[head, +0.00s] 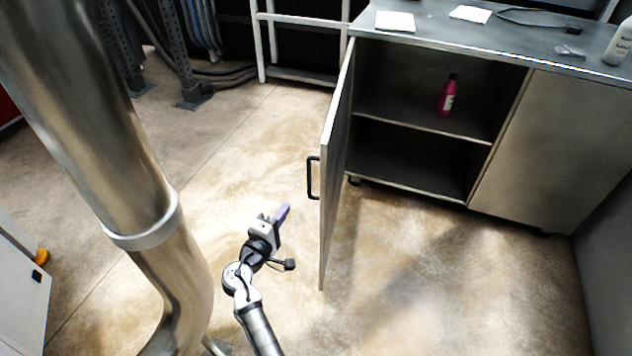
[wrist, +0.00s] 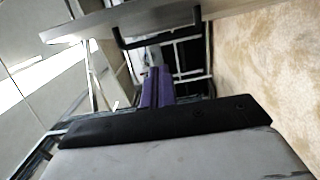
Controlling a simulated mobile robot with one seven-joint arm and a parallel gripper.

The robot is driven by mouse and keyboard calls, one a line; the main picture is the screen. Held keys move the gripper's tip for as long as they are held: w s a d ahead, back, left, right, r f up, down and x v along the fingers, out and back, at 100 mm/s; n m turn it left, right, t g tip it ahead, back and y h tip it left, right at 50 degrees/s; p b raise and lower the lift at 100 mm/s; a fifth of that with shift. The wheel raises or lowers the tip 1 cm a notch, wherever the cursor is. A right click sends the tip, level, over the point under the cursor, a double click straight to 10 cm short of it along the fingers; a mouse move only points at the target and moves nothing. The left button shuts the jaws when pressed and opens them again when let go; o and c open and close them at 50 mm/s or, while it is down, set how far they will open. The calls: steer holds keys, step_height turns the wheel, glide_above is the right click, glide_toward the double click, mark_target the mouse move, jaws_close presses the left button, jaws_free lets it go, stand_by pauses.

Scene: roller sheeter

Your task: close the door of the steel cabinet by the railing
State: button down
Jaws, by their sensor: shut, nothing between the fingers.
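The steel cabinet (head: 545,140) stands at the right in the head view. Its left door (head: 336,170) is swung wide open toward me, with a black bar handle (head: 313,178) on its left face. The right door is shut. My gripper (head: 283,213) is shut and empty, with purple fingers, to the left of the door and a little below the handle in the picture. It appears apart from the door. In the wrist view the purple fingertips (wrist: 157,74) show at the centre, with the door (wrist: 150,20) and its handle (wrist: 158,30) above them.
A pink bottle (head: 447,95) stands on the cabinet's inner shelf. White sheets, a dark tool and a white bottle (head: 620,45) lie or stand on the top. A white railing (head: 300,17) is behind. A large steel pipe (head: 95,130) rises at the left. Floor around the door is clear.

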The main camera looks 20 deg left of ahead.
mark_target(309, 189)
steer(key=w+d+p, duration=0.1)
steer(key=w, duration=0.2)
steer(key=w+d+p, duration=0.1)
steer(key=w, duration=0.2)
steer(key=w+d+p, duration=0.1)
steer(key=w, duration=0.3)
steer(key=shift+d+r, duration=0.2)
steer(key=shift+d, duration=0.2)
steer(key=shift+w+d, duration=0.1)
steer(key=shift+d, duration=0.5)
steer(key=shift+f, duration=0.1)
